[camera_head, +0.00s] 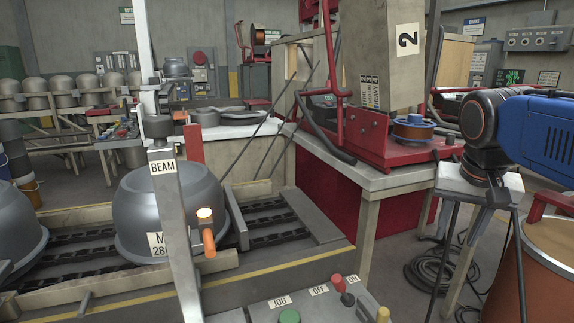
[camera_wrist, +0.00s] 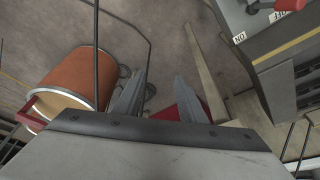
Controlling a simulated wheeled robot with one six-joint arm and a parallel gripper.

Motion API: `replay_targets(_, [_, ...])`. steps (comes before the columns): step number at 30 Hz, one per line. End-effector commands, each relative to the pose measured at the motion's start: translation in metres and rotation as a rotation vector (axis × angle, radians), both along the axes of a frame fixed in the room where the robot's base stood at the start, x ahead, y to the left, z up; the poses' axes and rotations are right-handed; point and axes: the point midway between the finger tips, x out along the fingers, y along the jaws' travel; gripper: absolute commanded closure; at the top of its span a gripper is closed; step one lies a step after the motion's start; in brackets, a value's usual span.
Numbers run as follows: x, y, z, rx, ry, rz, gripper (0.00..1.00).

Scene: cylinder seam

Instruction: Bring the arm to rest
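My arm, with a blue housing and a dark joint, reaches in from the right edge of the head view. My gripper (camera_wrist: 158,92) hangs below it, pointing down, and also shows in the head view (camera_head: 467,220). In the wrist view its two grey fingers stand apart with nothing between them. It is over the floor, between the workbench (camera_head: 385,181) and a copper-coloured drum (camera_head: 540,250). The drum also shows left of the fingers in the wrist view (camera_wrist: 72,75).
Thin dark rods stand close to my gripper, and a cable coil (camera_head: 435,275) lies on the floor. A control panel (camera_head: 310,303) with buttons is at the front. A grey pot (camera_head: 150,205) sits on the conveyor behind a post marked BEAM (camera_head: 172,220). A spool (camera_head: 412,129) sits on the red machine base.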

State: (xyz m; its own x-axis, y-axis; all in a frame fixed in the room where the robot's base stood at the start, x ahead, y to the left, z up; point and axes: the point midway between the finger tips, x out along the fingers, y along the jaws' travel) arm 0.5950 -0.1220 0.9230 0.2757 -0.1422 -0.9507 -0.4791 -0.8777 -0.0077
Motion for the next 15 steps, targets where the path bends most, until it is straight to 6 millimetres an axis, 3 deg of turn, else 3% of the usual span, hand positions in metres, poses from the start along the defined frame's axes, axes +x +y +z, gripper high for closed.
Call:
replay_targets(3, [-0.031,0.017,-0.042,-0.002,-0.019,0.139,0.63])
replay_targets(9, [-0.075,0.039,-0.109,-0.015,-0.06,0.352,0.63])
replay_targets(15, [-0.1,0.05,-0.152,-0.029,-0.087,0.475,0.63])
